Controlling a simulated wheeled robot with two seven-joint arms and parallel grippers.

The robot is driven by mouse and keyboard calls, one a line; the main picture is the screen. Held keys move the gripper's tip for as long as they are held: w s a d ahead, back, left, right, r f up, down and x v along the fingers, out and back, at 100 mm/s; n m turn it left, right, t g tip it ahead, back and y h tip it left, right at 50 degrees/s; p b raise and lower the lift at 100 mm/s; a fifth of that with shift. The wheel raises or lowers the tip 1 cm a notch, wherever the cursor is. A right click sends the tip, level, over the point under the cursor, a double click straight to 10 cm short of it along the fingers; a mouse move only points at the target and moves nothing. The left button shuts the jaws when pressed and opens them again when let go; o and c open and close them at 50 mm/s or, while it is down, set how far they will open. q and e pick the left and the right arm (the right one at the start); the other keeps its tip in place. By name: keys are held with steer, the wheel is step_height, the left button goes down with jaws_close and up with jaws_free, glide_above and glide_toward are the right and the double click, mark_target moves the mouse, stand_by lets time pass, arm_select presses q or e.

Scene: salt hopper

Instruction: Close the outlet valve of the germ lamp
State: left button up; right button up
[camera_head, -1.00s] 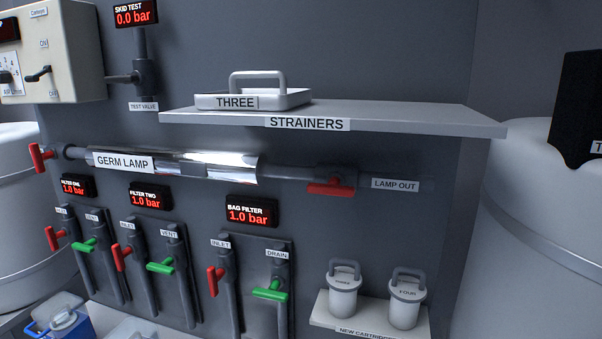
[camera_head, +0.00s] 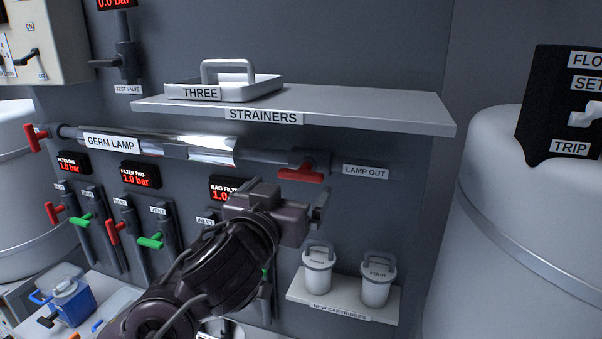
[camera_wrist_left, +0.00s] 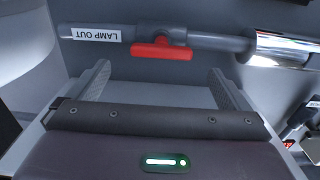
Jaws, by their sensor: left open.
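The germ lamp (camera_head: 212,149) is a shiny horizontal tube on the grey wall panel. Its outlet valve has a red handle (camera_head: 301,174) at the tube's right end, beside the LAMP OUT label (camera_head: 366,171). The handle lies along the pipe. My left gripper (camera_head: 322,200) is just below and in front of the red handle, not touching it as far as I can see. In the left wrist view the open jaws (camera_wrist_left: 158,85) are empty, and the red handle (camera_wrist_left: 161,52) lies beyond the fingertips, between them. My right gripper is not in view.
The STRAINERS shelf (camera_head: 400,112) juts out above the lamp pipe and carries a tray labelled THREE (camera_head: 225,92). Below right, a small shelf (camera_head: 330,303) holds two white cartridges. Bag filter valves are partly hidden behind my left arm. A large white tank (camera_head: 500,250) stands at right.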

mark_target(298, 176)
arm_select(q)
steer(key=p+x, duration=0.2)
steer(key=x, duration=0.5)
steer(key=shift+w, duration=0.3)
steer(key=shift+c, duration=0.9)
steer(key=c, duration=0.8)
